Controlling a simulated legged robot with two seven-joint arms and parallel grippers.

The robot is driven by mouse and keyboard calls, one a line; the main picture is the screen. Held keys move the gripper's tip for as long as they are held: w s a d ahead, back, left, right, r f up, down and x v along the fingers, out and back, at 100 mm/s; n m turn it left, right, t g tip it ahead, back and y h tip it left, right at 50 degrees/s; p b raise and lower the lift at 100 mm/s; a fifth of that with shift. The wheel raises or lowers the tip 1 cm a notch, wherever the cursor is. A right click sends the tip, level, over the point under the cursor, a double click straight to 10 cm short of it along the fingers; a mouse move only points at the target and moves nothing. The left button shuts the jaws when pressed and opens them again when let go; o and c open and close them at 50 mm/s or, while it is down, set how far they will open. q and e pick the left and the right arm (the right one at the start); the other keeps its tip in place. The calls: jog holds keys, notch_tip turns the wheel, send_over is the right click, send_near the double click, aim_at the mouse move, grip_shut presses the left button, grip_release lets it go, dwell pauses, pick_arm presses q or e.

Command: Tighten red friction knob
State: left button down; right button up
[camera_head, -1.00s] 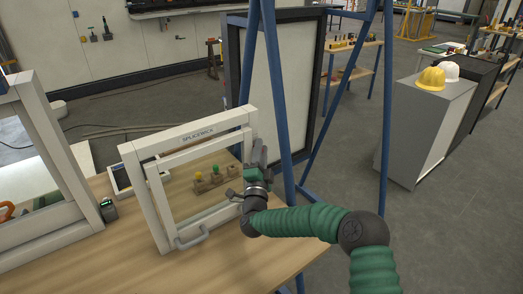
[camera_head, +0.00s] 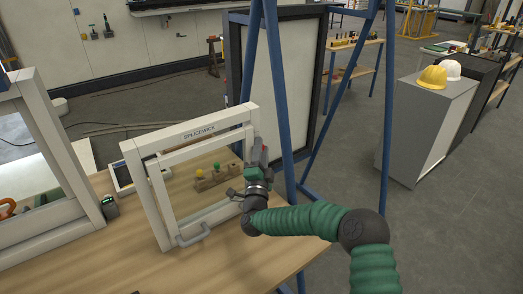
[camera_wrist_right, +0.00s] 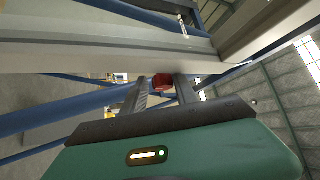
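The red friction knob (camera_wrist_right: 162,83) shows in the right wrist view between the ends of my right gripper's two grey fingers (camera_wrist_right: 160,92). The fingers are spread, one on each side of it; contact is not clear. In the head view my right gripper (camera_head: 258,152) is at the right post of the white frame (camera_head: 250,118), pointing up along it. A bit of red shows at its fingers there. The white frame stands upright on the wooden table and has a grey handle (camera_head: 193,236) at its lower edge. My left gripper is not in view.
A wooden block with yellow and green knobs (camera_head: 213,177) sits behind the frame opening. Another white frame (camera_head: 62,150) stands at left. Blue metal posts (camera_head: 283,120) rise close beside my right gripper. The front of the table (camera_head: 150,270) is mostly clear.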

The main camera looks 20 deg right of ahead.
jog(key=shift+r, duration=0.1)
